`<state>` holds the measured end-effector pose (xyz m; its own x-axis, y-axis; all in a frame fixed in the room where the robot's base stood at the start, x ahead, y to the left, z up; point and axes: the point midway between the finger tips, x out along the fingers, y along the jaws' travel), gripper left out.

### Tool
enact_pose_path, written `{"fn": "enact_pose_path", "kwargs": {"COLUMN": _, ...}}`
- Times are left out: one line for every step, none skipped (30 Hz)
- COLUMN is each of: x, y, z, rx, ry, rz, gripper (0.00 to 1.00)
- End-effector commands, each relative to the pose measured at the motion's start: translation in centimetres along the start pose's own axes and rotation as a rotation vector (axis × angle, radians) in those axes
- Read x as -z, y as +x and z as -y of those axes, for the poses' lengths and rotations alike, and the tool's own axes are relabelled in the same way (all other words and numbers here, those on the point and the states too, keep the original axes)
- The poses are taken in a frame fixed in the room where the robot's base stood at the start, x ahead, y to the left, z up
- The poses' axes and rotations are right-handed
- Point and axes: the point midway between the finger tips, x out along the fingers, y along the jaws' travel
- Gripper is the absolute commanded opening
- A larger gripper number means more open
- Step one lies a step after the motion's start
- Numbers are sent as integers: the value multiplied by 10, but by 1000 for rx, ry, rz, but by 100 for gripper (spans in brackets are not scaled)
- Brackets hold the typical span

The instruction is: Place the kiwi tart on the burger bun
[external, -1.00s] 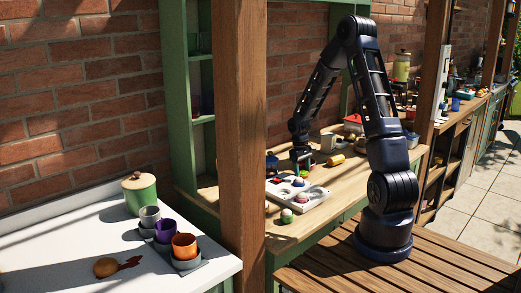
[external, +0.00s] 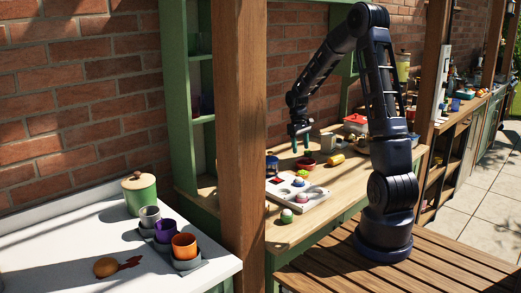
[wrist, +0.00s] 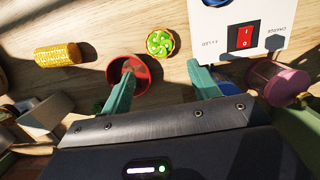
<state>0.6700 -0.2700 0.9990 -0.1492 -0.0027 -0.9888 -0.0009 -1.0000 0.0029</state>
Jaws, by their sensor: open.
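The kiwi tart (wrist: 160,43), green slices in a yellowish shell, lies on the wooden counter in the wrist view, between the red bowl and the white box. It is a small green spot (external: 301,173) in the external view. My gripper (wrist: 160,67) is open and empty; its teal fingers point toward the counter, one over the red bowl. In the external view my gripper (external: 299,138) hangs above the counter, apart from the tart. A round brown bun (external: 106,267), apparently the burger bun, lies on the white counter at the lower left, far from my gripper.
The red bowl (wrist: 140,88) and a corn cob (wrist: 58,55) are near the tart. A white box with a red switch (wrist: 245,38) stands beside it. A wooden post (external: 242,140) rises between the counters. Cups in a grey tray (external: 188,265) and a green pot (external: 139,196) stand near the bun.

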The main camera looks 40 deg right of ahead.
Motion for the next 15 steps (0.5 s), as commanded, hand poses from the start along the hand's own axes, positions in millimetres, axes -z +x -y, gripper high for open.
{"fn": "enact_pose_path", "kwargs": {"x": 0, "y": -3, "z": 0, "rx": 0, "ry": 0, "rz": 0, "gripper": 61}}
{"fn": "enact_pose_path", "kwargs": {"x": 0, "y": -4, "z": 0, "rx": -1, "ry": 0, "rz": 0, "gripper": 61}}
{"fn": "enact_pose_path", "kwargs": {"x": -1, "y": -7, "z": 2, "rx": -2, "ry": -1, "rz": -2, "gripper": 61}}
{"fn": "enact_pose_path", "kwargs": {"x": -2, "y": -10, "z": 3, "rx": -4, "ry": -1, "rz": -4, "gripper": 61}}
{"fn": "enact_pose_path", "kwargs": {"x": -4, "y": -14, "z": 5, "rx": -7, "ry": -1, "rz": -8, "gripper": 61}}
{"fn": "enact_pose_path", "kwargs": {"x": -6, "y": -19, "z": 8, "rx": -13, "ry": -1, "rz": -14, "gripper": 61}}
{"fn": "enact_pose_path", "kwargs": {"x": -9, "y": -24, "z": 11, "rx": -17, "ry": -1, "rz": -20, "gripper": 61}}
{"fn": "enact_pose_path", "kwargs": {"x": -12, "y": -30, "z": 14, "rx": -23, "ry": -1, "rz": -27, "gripper": 61}}
{"fn": "enact_pose_path", "kwargs": {"x": -18, "y": -38, "z": 20, "rx": -30, "ry": -2, "rz": -36, "gripper": 61}}
{"fn": "enact_pose_path", "kwargs": {"x": -22, "y": -45, "z": 25, "rx": -36, "ry": -2, "rz": -45, "gripper": 61}}
{"fn": "enact_pose_path", "kwargs": {"x": -27, "y": -52, "z": 29, "rx": -42, "ry": -1, "rz": -54, "gripper": 61}}
{"fn": "enact_pose_path", "kwargs": {"x": -34, "y": -61, "z": 36, "rx": -49, "ry": 0, "rz": -66, "gripper": 61}}
{"fn": "enact_pose_path", "kwargs": {"x": -39, "y": -68, "z": 41, "rx": -55, "ry": 1, "rz": -75, "gripper": 61}}
{"fn": "enact_pose_path", "kwargs": {"x": -44, "y": -74, "z": 45, "rx": -60, "ry": 3, "rz": -85, "gripper": 61}}
{"fn": "enact_pose_path", "kwargs": {"x": -51, "y": -82, "z": 52, "rx": -67, "ry": 3, "rz": -98, "gripper": 61}}
